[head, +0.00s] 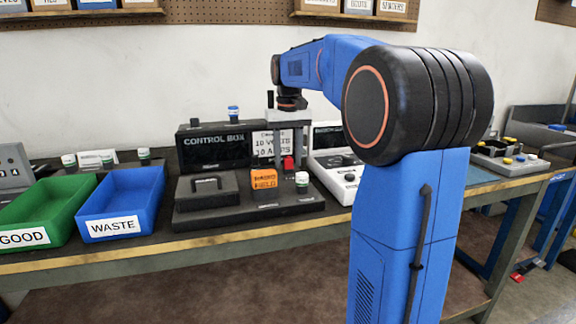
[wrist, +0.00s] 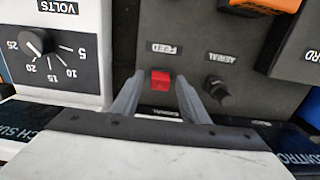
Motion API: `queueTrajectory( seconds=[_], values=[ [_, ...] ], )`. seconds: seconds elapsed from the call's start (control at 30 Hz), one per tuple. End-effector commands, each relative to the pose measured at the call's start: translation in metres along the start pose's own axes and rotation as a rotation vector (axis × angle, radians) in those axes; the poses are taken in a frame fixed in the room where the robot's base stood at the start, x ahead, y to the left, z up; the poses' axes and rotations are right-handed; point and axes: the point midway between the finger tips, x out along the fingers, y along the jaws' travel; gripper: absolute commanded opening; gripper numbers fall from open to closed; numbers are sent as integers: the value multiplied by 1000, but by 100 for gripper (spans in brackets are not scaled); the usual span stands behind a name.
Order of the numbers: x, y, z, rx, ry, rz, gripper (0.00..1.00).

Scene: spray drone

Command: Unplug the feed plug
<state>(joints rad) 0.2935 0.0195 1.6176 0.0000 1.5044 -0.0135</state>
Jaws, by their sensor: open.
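The red feed plug (wrist: 160,79) sits on a dark grey panel under the label FEED in the wrist view. It also shows in the head view as a small red block (head: 288,163) on the bench unit. My gripper (wrist: 158,84) is open, with one finger on each side of the plug in the picture and gaps between them. I cannot tell how far the fingertips are above the panel. In the head view my gripper (head: 289,149) points down from above, over the plug.
A black knob (wrist: 218,92) labelled AERIAL is close to the right finger. A VOLTS dial (wrist: 37,42) is on the left. The control box (head: 214,147) is behind; the blue WASTE bin (head: 122,190) is left.

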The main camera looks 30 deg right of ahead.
Motion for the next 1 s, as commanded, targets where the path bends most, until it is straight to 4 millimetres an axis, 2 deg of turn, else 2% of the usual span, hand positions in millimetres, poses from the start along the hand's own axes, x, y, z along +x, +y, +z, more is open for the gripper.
queueTrajectory(
  seconds=[0.5,0.53,0.7,1.0],
  values=[
    [0,0,0,0,0,0,41],
    [0,0,0,0,0,0,38],
    [0,0,0,0,0,0,0],
    [-4,0,0,0,0,0,0]
  ],
)
